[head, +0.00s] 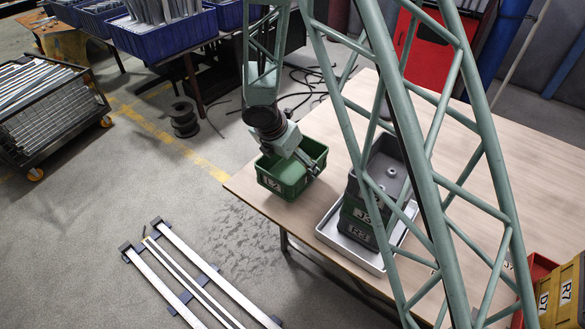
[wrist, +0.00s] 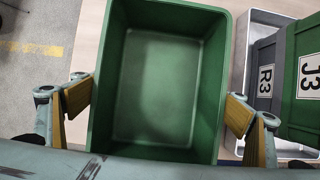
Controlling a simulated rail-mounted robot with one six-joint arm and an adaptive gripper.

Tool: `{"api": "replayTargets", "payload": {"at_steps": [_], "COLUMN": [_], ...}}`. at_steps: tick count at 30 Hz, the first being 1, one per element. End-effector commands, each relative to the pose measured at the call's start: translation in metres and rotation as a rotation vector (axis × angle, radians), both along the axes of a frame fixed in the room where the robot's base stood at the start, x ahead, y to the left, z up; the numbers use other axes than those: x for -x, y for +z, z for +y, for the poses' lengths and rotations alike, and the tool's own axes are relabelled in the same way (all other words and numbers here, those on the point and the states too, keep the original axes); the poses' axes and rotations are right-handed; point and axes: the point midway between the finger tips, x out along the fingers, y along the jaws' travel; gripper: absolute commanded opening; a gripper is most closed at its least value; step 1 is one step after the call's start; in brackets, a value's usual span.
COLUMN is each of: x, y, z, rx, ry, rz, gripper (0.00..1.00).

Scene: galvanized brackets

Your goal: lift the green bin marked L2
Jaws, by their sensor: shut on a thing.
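The green bin marked L2 (head: 284,178) is at the left corner of the table, with its label facing the front. It is upright and its inside looks empty. My gripper (head: 300,158) reaches down to it from above. In the wrist view the green bin (wrist: 160,85) fills the middle, and my gripper (wrist: 158,106) has a yellow-padded finger against each outer side wall. It is shut on the bin. Whether the bin's underside touches the table is hidden.
A grey-white tray (head: 326,236) to the right holds stacked bins, including green J3 (head: 362,214) and grey R3 (head: 358,233). Yellow bins (head: 560,296) and a red bin (head: 540,268) stand at the far right. The middle tabletop (head: 480,160) is clear. The table edge is close by on the left.

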Motion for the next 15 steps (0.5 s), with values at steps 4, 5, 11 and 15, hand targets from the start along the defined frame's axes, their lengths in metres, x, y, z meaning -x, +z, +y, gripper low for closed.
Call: {"api": "replayTargets", "payload": {"at_steps": [4, 5, 11, 15], "x": [-0.001, 0.0, 0.0, 0.0], "y": [0.023, 0.025, 0.037, 0.039], "z": [0.0, 0.0, 0.0, 0.0], "rx": [0.0, -0.001, 0.0, 0.001], "ry": [-0.001, -0.001, -0.001, 0.0], "rz": [-0.002, -0.002, -0.001, -0.001], "gripper": [0.77, 0.77, 0.77, 0.77]}}
